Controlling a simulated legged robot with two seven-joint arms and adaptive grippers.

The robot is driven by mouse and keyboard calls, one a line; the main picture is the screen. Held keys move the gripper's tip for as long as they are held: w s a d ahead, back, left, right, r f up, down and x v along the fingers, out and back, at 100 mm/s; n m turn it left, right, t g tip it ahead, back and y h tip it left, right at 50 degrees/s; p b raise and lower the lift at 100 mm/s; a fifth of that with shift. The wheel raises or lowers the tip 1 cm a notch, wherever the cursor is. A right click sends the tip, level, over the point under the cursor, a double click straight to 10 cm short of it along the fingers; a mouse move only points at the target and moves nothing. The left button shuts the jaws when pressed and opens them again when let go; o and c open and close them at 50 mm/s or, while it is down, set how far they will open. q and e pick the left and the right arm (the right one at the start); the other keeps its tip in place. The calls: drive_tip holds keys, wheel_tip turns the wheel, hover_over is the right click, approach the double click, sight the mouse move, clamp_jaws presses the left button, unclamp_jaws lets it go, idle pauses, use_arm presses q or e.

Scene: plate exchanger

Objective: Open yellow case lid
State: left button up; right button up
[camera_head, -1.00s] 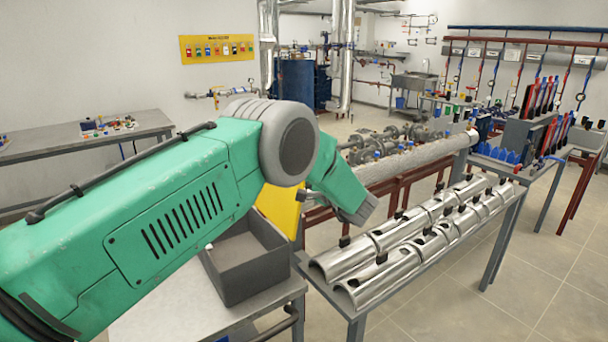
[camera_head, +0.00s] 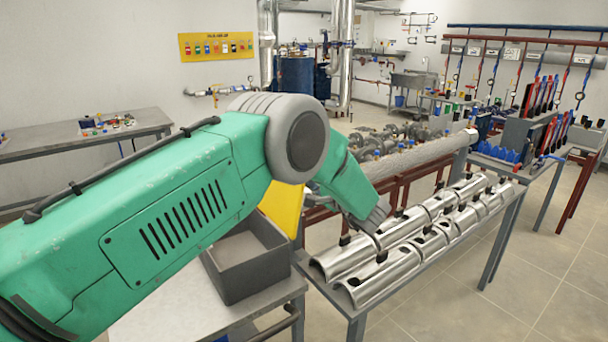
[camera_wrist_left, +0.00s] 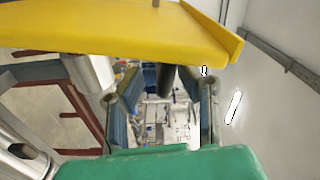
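A yellow panel, seemingly the case lid (camera_head: 284,209), stands tilted behind my left arm in the head view, mostly hidden by it. In the left wrist view the yellow lid (camera_wrist_left: 130,32) spans the top of the picture, close to the camera and above the fingers. My left gripper (camera_wrist_left: 160,98) is open, its two fingers apart with nothing between them. I cannot tell whether any finger touches the lid. In the head view the fingers are not clearly visible. The case's hinge and body are hidden. My right gripper is not in view.
An open grey box (camera_head: 247,268) stands on a metal table below my left arm. Shiny half-pipe covers (camera_head: 395,255) lie on the table to its right. A lagged pipe (camera_head: 425,160) runs behind them. Tiled floor at the lower right is clear.

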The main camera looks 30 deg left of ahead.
use_arm(q)
drive_tip(key=v, duration=0.8)
drive_tip(key=shift+d, duration=0.35)
drive_tip(key=shift+a, duration=0.1)
drive_tip(key=shift+f, duration=0.15)
